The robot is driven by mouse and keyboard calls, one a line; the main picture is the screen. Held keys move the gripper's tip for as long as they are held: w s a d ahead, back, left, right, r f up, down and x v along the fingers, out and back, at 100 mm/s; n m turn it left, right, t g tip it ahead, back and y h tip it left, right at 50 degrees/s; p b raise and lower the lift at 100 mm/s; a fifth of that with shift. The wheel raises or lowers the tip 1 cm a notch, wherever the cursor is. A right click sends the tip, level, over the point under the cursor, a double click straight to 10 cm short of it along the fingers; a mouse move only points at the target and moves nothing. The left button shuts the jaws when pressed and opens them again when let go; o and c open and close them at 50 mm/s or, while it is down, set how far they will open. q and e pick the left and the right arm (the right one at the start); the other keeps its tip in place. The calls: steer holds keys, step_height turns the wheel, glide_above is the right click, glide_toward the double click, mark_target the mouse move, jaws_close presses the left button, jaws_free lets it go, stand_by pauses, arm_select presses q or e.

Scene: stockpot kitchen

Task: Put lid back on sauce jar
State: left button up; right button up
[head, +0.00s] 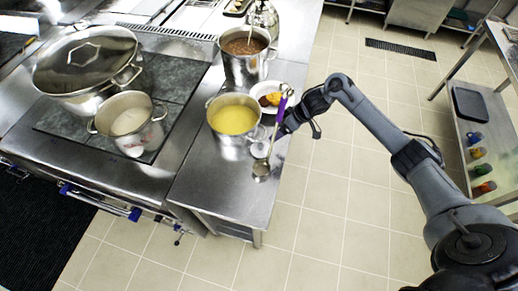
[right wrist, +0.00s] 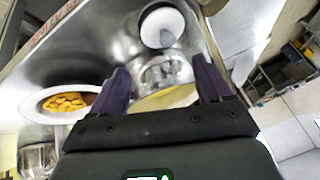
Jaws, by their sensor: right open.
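My right gripper (head: 281,112) reaches in from the right over the edge of the steel counter. In the right wrist view its two purple fingers (right wrist: 165,88) are spread apart. A shiny, clear or metallic rounded thing (right wrist: 166,72), possibly the sauce jar, shows in the gap between them; I see no contact. A white round disc (right wrist: 160,22), possibly the lid, lies beyond it. In the head view a small white round piece (head: 259,150) and a shiny rounded piece (head: 261,170) are below the gripper; I cannot tell which is jar or lid. My left gripper is out of view.
A pot of yellow soup (head: 233,120) stands close left of the gripper. A plate with orange food (head: 271,91) and a pot of brown stew (head: 246,66) stand behind. The stove holds a lidded pan (head: 84,62) and another pot (head: 127,119). The counter's front end (head: 215,197) is clear.

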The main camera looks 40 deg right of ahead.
mark_target(265, 142)
steer(key=shift+b+x, duration=0.35)
steer(key=shift+x, duration=2.4)
steer(key=shift+w+a, duration=0.1)
steer(key=shift+f, duration=0.15)
steer(key=shift+b+x, duration=0.35)
steer(key=shift+x, duration=2.1)
steer(key=shift+w, duration=0.15)
steer(key=c, duration=0.8)
